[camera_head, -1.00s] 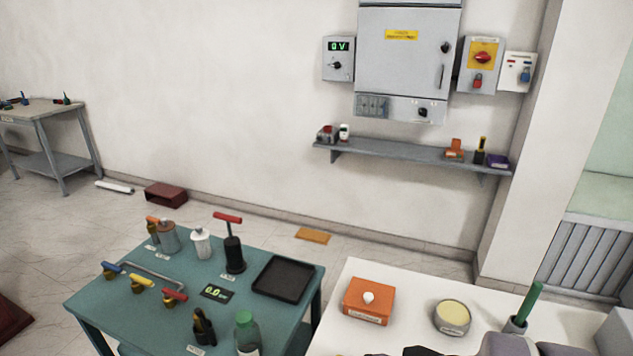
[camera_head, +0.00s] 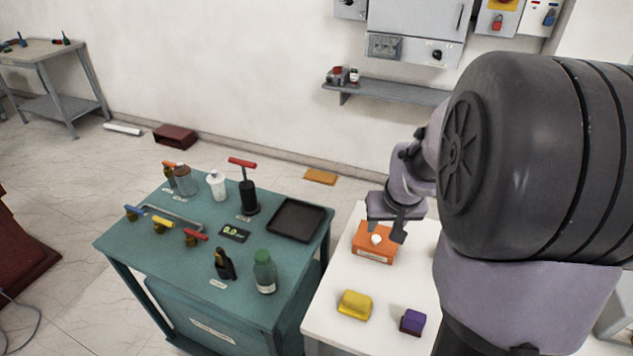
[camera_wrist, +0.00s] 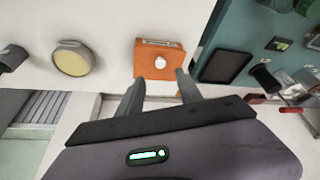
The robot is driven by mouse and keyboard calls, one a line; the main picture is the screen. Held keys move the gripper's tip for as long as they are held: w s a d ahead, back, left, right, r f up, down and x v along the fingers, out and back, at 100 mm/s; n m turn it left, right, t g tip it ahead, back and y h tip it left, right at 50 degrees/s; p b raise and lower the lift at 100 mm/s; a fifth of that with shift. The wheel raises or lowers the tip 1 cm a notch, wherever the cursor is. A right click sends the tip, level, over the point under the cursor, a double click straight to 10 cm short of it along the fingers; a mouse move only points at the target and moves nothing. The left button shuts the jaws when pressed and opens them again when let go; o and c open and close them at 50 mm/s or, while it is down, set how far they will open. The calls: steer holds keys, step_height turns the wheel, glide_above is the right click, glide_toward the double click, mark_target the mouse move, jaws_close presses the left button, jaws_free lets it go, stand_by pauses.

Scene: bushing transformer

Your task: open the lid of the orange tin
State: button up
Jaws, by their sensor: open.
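The orange tin (camera_head: 374,252) is a square box with a white round knob (camera_head: 376,239) on its lid and a pale label on its front. It stands on the white table, and its lid looks closed. My gripper (camera_head: 388,228) is above and just behind the tin, with its fingers apart and nothing between them. In the wrist view the tin (camera_wrist: 151,76) lies beyond the open fingertips (camera_wrist: 157,80), and the knob (camera_wrist: 160,62) shows roughly midway between them. I cannot tell the exact height of the fingers above the knob.
A yellow block (camera_head: 356,305) and a purple block (camera_head: 412,321) lie in front of the tin on the white table (camera_head: 335,290). A round tin (camera_wrist: 73,60) stands beside the orange one. The teal table (camera_head: 190,245) at left holds bottles, valves and a black tray (camera_head: 297,219).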

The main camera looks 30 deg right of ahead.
mark_target(377, 238)
steer(key=b+x, duration=0.2)
steer(key=x, duration=0.6)
steer(key=shift+a, duration=0.1)
steer(key=shift+r, duration=0.1)
jaws_close()
stand_by(0.9)
